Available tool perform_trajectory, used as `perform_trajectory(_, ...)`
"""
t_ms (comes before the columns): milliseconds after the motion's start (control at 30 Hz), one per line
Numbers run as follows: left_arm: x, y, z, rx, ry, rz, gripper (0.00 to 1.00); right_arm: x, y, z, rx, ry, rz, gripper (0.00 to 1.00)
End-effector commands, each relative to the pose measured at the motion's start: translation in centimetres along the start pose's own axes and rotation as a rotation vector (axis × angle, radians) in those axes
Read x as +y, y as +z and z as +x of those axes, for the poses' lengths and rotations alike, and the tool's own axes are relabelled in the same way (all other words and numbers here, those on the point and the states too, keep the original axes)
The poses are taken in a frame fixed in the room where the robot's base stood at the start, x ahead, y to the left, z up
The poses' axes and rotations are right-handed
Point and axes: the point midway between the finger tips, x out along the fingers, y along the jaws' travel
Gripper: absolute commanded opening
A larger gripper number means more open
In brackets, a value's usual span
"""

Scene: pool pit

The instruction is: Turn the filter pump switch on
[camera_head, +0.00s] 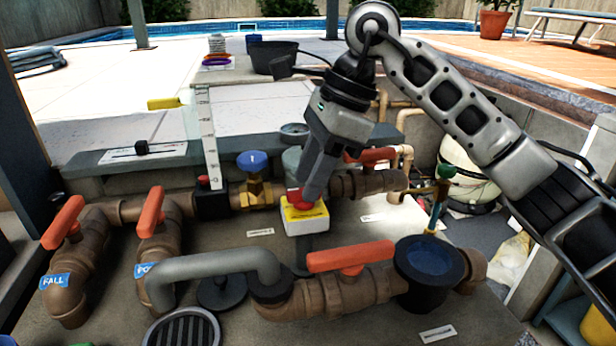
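The switch box (305,223) has a yellow top, white sides and a red knob (296,203). It stands among the pipes near the middle of the head view. My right gripper (308,192) comes down from above, its fingertips at the red knob and covering part of it. It looks to be touching the knob, but I cannot tell whether the fingers grip it. The knob's exact turn position is hidden. My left gripper is not in view.
Brown pipes carry red-handled valves: two at left (66,222) (150,211), one in front (350,257), one behind (370,155). A blue-knobbed brass valve (252,162) stands left of the box. A grey pipe (215,263) and dark blue-lidded pot (429,272) are in front.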

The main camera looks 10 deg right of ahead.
Motion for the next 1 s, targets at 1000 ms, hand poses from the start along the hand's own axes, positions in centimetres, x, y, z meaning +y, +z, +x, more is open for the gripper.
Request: perform_trajectory(1000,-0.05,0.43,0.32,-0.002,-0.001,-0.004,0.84,0.08,-0.04,1.31,0.001,-0.017,0.042,0.00)
